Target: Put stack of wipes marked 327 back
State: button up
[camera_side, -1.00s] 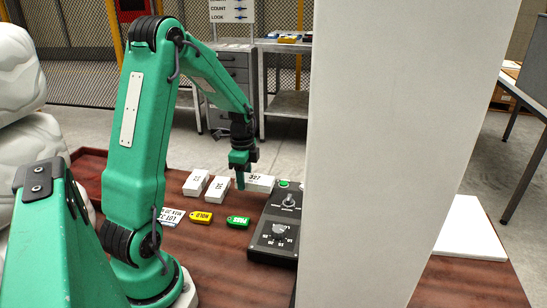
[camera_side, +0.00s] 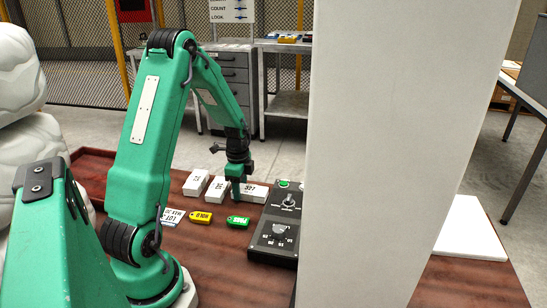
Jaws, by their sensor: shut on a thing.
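The stack of wipes marked 327 (camera_side: 255,191) is a white block with dark print on it. It is at the right end of a row of white stacks, just left of the black control box. My gripper (camera_side: 236,194) is shut on its left end, pointing down, and partly hides it. I cannot tell whether the stack touches the table. Two similar white stacks, a middle one (camera_side: 216,190) and a left one (camera_side: 196,183), lie to its left. The middle one is very close to my gripper.
A black control box (camera_side: 265,243) with a knob, a lever and a green button is at the right. A yellow tag (camera_side: 201,217), a green tag (camera_side: 238,222) and a white lot card (camera_side: 172,216) lie in front. A tall pale panel (camera_side: 390,150) blocks the view to the right.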

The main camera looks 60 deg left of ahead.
jog(key=shift+f, duration=0.1)
jog(key=o, duration=1.1)
notch_tip(320, 180, up, 12)
jog(key=shift+r, duration=0.1)
dwell(0.3)
dwell(0.5)
